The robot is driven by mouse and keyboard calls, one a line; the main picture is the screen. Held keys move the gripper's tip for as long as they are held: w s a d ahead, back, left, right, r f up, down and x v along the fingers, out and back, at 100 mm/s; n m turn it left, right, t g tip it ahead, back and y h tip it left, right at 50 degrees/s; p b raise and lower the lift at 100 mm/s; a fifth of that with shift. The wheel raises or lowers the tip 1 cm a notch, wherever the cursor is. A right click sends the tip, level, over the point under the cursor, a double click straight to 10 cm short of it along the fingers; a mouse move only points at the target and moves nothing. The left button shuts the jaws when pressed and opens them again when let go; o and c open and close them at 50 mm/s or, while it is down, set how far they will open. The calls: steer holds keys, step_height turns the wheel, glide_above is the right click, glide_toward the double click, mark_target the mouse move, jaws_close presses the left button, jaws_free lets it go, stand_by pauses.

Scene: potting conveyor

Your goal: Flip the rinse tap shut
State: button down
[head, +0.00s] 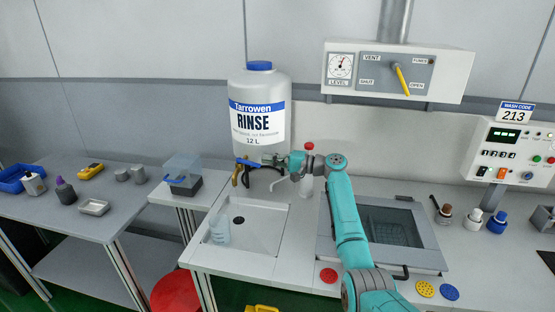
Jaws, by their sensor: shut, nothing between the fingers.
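The white rinse tank (260,98), with a blue cap and a RINSE label, stands at the back above the sink. A blue lever (246,162) lies on top of the tap, roughly crosswise and pointing right. My gripper (266,162) is shut and empty, just right of the lever's end. I cannot tell whether it touches the lever. A clear, bluish vessel (219,229) stands in the sink below. No water stream is clear to see.
The white sink (272,239) is otherwise open, with a dark drain. A white spout (281,182) and a red-topped item (309,146) are close to my wrist. A clear-lidded box (183,175) stands left of the tap. A control panel (398,72) hangs above right.

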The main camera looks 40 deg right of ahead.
mark_target(248, 163)
steer(key=shift+s+a, duration=0.25)
steer(key=shift+a, duration=0.45)
steer(key=shift+s+a, duration=0.25)
steer(key=shift+a, duration=0.4)
steer(key=shift+s+a+m+t+h, duration=0.2)
steer(key=shift+m+t+h, duration=0.15)
steer(key=shift+h, duration=0.25)
steer(key=shift+a, duration=0.15)
steer(key=s+a+m+t+h, duration=0.1)
steer(key=a+m+t+h, duration=0.1)
steer(key=a+m+h, duration=0.5)
steer(key=h, duration=0.3)
steer(key=shift+a, duration=0.3)
steer(key=shift+s+t, duration=0.1)
steer(key=shift+t, duration=0.15)
